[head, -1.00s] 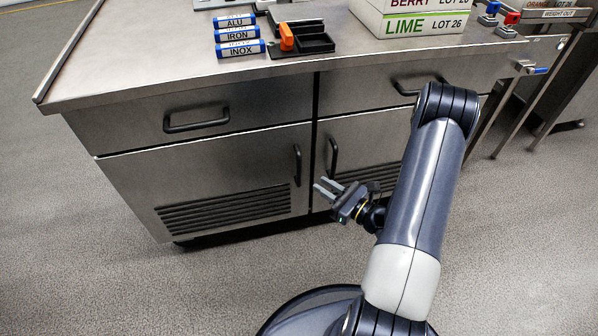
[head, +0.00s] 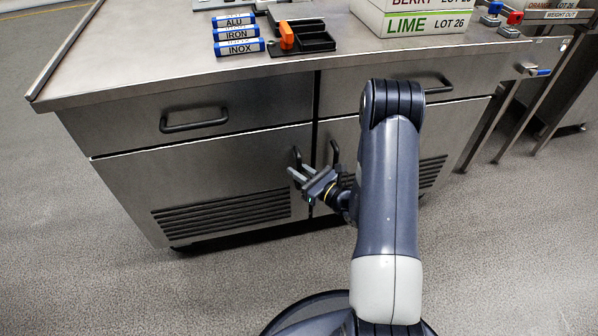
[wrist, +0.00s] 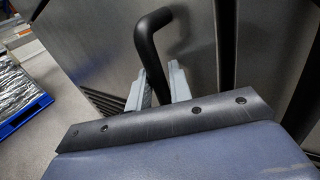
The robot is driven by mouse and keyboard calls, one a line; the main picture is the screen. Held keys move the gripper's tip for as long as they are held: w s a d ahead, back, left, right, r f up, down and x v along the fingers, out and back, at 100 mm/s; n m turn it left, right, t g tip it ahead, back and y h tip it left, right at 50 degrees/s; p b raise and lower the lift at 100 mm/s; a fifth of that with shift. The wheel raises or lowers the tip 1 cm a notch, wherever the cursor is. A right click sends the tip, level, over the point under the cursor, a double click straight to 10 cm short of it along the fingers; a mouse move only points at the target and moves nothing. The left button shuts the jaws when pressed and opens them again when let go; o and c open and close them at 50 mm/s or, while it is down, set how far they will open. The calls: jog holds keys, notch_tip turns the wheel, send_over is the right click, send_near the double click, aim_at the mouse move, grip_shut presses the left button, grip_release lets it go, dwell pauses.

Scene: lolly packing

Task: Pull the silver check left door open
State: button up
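The silver left door (head: 220,178) is the grey metal cabinet door with slotted vents. It is closed, flush with the front, in the head view. Its dark upright handle (head: 296,156) is near its right edge and partly hidden by my gripper. My gripper (head: 296,172) is at this handle with its fingers on either side of the bar. In the wrist view, the handle (wrist: 147,42) runs down between the two grey fingers (wrist: 161,88). The fingers look open around the bar; whether they touch it is unclear.
The right door's handle (head: 334,153) is just right of my gripper. A drawer with a handle (head: 194,120) is above the left door. Labelled blue-and-white tubes (head: 237,34), a black tray (head: 310,44) and a lime box (head: 415,23) are on the worktop. The floor (head: 180,295) in front is clear.

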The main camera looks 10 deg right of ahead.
jog(key=shift+w, duration=0.1)
jog(key=shift+c, duration=0.4)
grip_shut()
